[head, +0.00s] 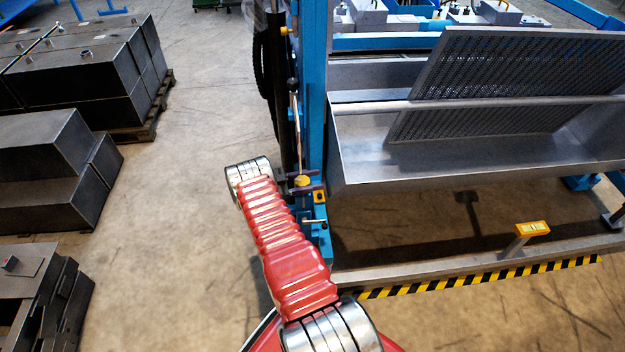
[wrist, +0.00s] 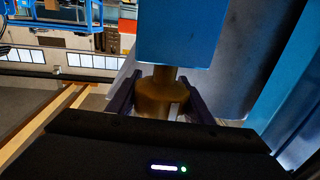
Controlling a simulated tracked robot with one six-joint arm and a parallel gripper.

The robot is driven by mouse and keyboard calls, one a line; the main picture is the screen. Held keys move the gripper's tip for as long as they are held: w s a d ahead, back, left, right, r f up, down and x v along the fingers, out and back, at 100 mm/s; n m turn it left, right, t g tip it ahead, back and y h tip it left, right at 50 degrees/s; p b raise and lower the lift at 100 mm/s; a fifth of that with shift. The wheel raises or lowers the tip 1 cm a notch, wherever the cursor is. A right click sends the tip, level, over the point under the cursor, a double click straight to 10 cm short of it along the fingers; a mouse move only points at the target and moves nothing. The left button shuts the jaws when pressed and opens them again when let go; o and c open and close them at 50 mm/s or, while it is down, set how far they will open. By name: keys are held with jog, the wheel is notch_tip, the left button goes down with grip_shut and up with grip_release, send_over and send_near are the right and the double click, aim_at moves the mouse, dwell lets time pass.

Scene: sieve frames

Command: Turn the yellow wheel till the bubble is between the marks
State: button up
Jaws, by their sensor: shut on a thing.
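The yellow wheel (head: 302,181) is at the foot of the blue post, small in the head view. In the wrist view the wheel (wrist: 158,98) shows as a dull brown-yellow knob under a blue block, on a short shaft. My gripper (wrist: 157,104) has one dark finger on each side of the wheel and is shut on it. My gripper (head: 303,182) also shows in the head view at the end of my red arm. The level is perhaps the small yellow box (head: 533,229) on the beam at the right; its bubble and marks are too small to read.
The blue post (head: 313,90) stands right beside my gripper. A grey metal trough (head: 450,160) with a tilted perforated sieve (head: 520,70) is to the right. A black-and-yellow striped edge (head: 480,276) runs along the front. Dark metal boxes (head: 50,150) stand left; floor between is clear.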

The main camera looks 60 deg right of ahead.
jog(key=shift+s+a+m+g+y, duration=0.15)
jog(key=shift+a+m+g+y, duration=0.05)
jog(key=shift+m+g+y, duration=0.7)
jog(key=shift+s+a+m+g+y, duration=0.1)
jog(key=shift+a+m+g+y, duration=0.05)
jog(key=shift+m+g+y, duration=0.55)
jog(key=o, duration=1)
